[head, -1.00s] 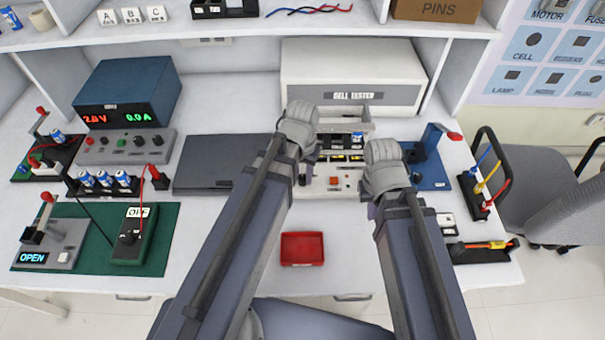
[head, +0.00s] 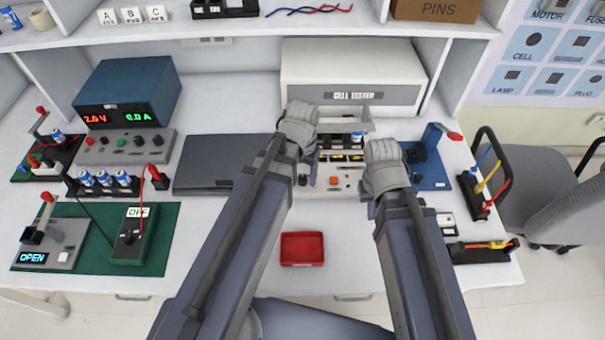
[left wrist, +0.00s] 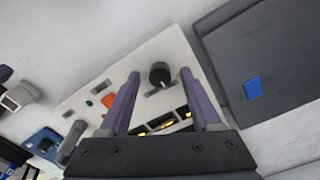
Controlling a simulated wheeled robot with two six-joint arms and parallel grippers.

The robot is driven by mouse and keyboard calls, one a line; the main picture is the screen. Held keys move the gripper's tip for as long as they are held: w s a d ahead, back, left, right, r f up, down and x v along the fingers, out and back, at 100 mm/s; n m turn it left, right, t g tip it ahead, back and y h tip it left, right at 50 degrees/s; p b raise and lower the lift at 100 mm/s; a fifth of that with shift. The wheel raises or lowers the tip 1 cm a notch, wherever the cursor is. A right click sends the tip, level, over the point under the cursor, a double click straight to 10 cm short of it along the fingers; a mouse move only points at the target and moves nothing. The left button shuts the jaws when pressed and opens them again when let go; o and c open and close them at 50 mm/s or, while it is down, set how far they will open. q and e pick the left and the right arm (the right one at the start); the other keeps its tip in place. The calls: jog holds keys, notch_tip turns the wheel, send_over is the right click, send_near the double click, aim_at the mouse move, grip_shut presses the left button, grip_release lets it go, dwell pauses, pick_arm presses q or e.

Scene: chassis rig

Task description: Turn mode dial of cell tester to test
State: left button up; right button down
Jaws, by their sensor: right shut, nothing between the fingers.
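The cell tester (head: 350,97) is a cream unit with a labelled box at the back and a control panel in front. In the left wrist view, its black mode dial (left wrist: 159,74) shows on the cream panel (left wrist: 80,97). My left gripper (left wrist: 159,72) is open, its two purple fingers appearing on either side of the dial; I cannot tell whether they touch it. In the head view my left gripper (head: 309,172) is over the panel's left part, and my arm hides much of the dial. My right gripper (head: 372,210) is shut and empty, at the panel's right front.
A dark flat case (head: 218,165) lies left of the tester. A red tray (head: 302,249) stands in front. A blue fixture (head: 430,170) with a red-tipped lever is at the right. The panel also carries an orange button (left wrist: 108,100) and a battery slot area.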

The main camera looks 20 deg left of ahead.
aim_at(303, 178)
pick_arm(q)
jog(key=shift+r, duration=0.1)
notch_tip(303, 178, up, 8)
jog(key=p, duration=0.8)
pick_arm(e)
notch_tip(303, 178, up, 8)
pick_arm(q)
jog(key=shift+f, duration=0.2)
pick_arm(e)
jog(key=shift+f, duration=0.15)
pick_arm(q)
jog(key=s+d+m+y, duration=0.1)
jog(key=s+d, duration=0.6)
jog(key=d, duration=0.1)
jog(key=shift+d, duration=0.2)
dwell(1.2)
